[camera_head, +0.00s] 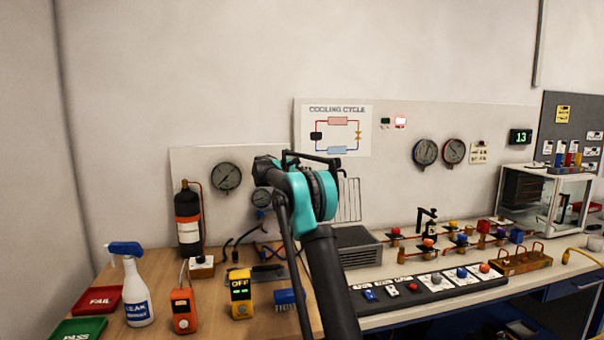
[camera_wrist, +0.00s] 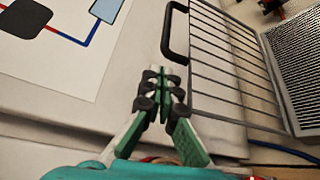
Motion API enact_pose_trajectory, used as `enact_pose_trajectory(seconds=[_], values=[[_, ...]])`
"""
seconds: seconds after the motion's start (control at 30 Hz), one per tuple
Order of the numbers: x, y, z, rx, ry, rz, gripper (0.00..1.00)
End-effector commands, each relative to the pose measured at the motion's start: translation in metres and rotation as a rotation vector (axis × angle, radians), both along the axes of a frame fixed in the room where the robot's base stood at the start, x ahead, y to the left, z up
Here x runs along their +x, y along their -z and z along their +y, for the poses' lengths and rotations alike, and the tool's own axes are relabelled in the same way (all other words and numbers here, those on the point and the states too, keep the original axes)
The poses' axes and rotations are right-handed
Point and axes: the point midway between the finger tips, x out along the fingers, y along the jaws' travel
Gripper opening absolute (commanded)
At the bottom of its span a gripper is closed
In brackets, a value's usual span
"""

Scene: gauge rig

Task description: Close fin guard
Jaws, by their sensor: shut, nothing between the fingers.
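The fin guard (camera_wrist: 222,62) is a grey wire grid with a black handle (camera_wrist: 167,32) on its left edge in the wrist view. In the head view the guard (camera_head: 350,199) stands raised against the back panel, partly hidden by my arm. The grey finned unit (camera_head: 357,247) sits below it on the bench, its fins uncovered; it also shows at right in the wrist view (camera_wrist: 298,62). My gripper (camera_wrist: 165,76) is shut and empty, its tips just below the handle in the picture; I cannot tell whether they touch. In the head view my arm hides the fingers.
A black switch strip (camera_head: 430,288) lies in front of the finned unit. Valves and copper pipes (camera_head: 450,240) stand to its right. A yellow OFF meter (camera_head: 240,293) and a spray bottle (camera_head: 135,290) stand on the wooden bench at left.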

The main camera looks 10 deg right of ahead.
Motion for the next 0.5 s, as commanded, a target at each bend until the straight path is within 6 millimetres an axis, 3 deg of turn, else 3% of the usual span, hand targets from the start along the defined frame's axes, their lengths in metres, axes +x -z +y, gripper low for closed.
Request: enact_pose_trajectory(seconds=[0.2, 0.5], values=[[0.009, 0.004, -0.018, 0.000, 0.000, 0.000, 0.00], [0.011, 0.005, -0.020, 0.000, -0.001, 0.000, 0.00]])
